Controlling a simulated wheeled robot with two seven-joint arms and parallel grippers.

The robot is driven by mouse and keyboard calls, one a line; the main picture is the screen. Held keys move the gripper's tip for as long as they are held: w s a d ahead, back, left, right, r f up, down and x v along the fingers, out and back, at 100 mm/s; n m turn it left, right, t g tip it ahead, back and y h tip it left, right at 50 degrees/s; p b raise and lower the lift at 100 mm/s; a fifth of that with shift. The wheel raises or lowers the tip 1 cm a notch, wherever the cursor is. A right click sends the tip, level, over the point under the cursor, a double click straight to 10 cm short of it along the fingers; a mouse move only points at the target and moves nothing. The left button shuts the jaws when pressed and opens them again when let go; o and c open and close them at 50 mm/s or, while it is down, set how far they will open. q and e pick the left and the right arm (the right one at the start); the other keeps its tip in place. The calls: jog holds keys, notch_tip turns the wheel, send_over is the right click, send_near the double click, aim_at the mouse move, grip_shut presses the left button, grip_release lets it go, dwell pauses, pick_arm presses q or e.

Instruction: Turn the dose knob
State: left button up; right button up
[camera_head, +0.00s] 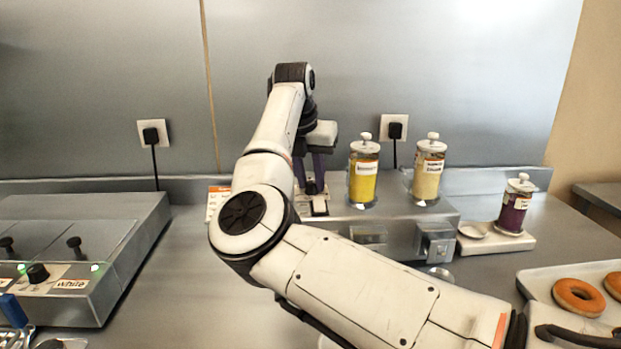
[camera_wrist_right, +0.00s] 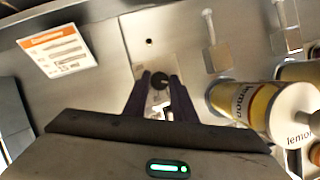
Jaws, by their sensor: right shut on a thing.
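The dose knob (camera_wrist_right: 159,80) is a small dark round knob on the steel dispenser (camera_head: 388,217); in the wrist view it lies between the fingertips of my right gripper (camera_wrist_right: 160,79). The gripper is shut on it, with its purple fingers on either side. In the head view my right gripper (camera_head: 316,186) reaches down at the dispenser's left part, and the knob cannot be made out there. A printed card with an orange header (camera_wrist_right: 57,50) is fixed near the knob. My left gripper is not in view.
A yellow jar (camera_head: 363,182) and a cream jar (camera_head: 427,178) stand on the dispenser, close to the right gripper. A purple jar (camera_head: 514,208) stands further right. A steel box with small knobs (camera_head: 80,255) is at left. Donuts (camera_head: 578,297) lie on a tray at right.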

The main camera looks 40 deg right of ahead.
jog(key=m+p, duration=0.1)
jog(key=p, duration=0.1)
jog(key=m+g+p, duration=0.1)
jog(key=m+p, duration=0.1)
jog(key=shift+w+r+m+h, duration=0.15)
jog(key=shift+r+m+h, duration=0.15)
jog(key=shift+w+f+m+g+p, duration=0.1)
jog(key=shift+m+g+p, duration=0.5)
jog(key=shift+m+p, duration=0.45)
jog(key=shift+f+m+g, duration=0.1)
jog(key=shift+m+g, duration=0.4)
jog(key=shift+m, duration=0.95)
jog(key=o, duration=1)
